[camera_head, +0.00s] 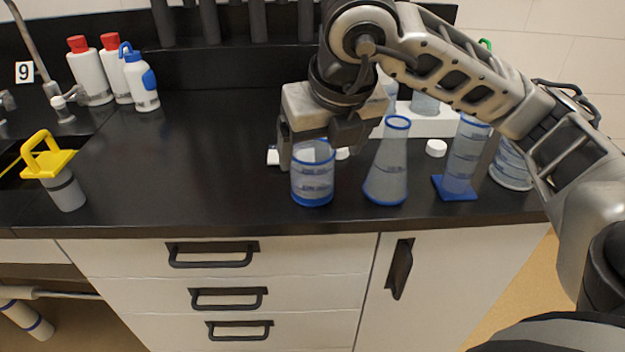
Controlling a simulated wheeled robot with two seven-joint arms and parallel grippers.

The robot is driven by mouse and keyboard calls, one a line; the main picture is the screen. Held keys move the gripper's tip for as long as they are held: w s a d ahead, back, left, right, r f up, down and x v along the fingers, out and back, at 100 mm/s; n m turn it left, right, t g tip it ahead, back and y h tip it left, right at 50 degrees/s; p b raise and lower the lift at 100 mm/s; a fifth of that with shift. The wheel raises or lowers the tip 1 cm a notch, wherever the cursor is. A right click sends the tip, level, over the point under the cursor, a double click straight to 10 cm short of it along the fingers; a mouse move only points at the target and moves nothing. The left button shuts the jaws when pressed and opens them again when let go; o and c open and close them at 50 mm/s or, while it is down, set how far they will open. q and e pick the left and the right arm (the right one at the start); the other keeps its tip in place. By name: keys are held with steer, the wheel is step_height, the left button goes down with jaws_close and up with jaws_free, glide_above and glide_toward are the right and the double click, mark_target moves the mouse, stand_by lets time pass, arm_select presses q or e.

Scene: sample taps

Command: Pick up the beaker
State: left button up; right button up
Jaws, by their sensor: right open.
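The beaker (312,180) is clear with blue bands at its rim and base and dark markings on its side. It stands upright on the black counter near the front edge. My right gripper (314,150) reaches down from above, right over the beaker. Its jaws are open; one finger shows at the beaker's left side and the other is near its upper right. The gripper body hides part of the beaker's back rim. I cannot tell whether the fingers touch the glass. My left gripper is not in view.
A conical flask (386,170) stands close to the beaker's right. A graduated cylinder (464,155) on a blue foot and another vessel (510,168) stand farther right. A yellow-topped container (60,175), sink and several bottles (140,80) are at left. The counter left of the beaker is clear.

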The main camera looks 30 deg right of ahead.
steer(key=shift+w+x, duration=0.15)
steer(key=shift+x, duration=1.4)
steer(key=shift+w+x, duration=0.1)
steer(key=shift+x, duration=1.5)
steer(key=shift+r, duration=0.15)
steer(key=shift+c, duration=0.3)
steer(key=c, duration=1)
